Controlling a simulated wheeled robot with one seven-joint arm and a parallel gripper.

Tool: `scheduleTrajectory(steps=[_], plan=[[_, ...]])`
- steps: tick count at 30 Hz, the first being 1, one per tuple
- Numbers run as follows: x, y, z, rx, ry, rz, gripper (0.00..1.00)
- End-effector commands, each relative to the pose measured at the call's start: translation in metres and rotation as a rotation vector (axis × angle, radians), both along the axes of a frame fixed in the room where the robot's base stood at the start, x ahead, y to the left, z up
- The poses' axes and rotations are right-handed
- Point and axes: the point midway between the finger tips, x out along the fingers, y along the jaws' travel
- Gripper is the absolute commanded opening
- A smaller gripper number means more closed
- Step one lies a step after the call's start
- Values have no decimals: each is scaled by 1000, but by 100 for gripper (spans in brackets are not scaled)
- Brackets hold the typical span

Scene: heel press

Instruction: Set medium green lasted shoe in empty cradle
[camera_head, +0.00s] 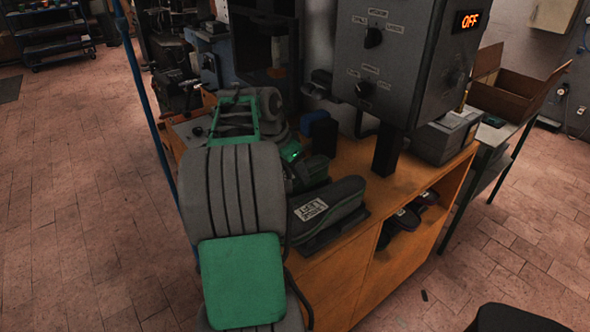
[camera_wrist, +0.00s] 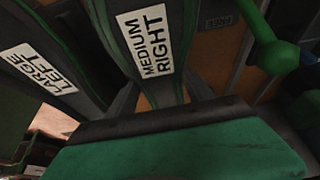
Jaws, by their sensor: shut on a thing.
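In the wrist view, a dark green shoe with a white "MEDIUM RIGHT" label (camera_wrist: 146,42) lies between the grey fingers of my gripper (camera_wrist: 163,92). My gripper is shut on this shoe. To its left, apart from it, is a second dark green shoe with a "LARGE LEFT" label (camera_wrist: 36,68). The head view also shows a labelled shoe (camera_head: 335,205) on the front of the wooden bench. My arm hides most of my gripper and the held shoe there. I cannot make out the empty cradle clearly in either view.
A grey control box (camera_head: 400,60) with an "OFF" display stands over the wooden bench (camera_head: 410,172). Dark labelled items (camera_head: 400,220) lie on the shelf below. A green ball knob (camera_wrist: 276,54) is close on the right in the wrist view.

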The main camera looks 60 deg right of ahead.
Motion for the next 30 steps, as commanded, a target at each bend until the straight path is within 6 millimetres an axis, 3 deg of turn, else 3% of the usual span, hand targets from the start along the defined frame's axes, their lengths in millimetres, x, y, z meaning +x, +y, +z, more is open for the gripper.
scheduleTrajectory(steps=[10, 11, 12, 20, 26, 30], plan=[[0, -1, -4, -3, -2, 0, 3], [0, -1, -3, -3, -2, 0, 62], [0, 0, -3, -3, -1, 0, 65], [0, 0, -4, -1, 0, 0, 85], [0, 1, -6, 3, 2, 0, 85], [2, 3, 4, 1, 0, 1, 85]])
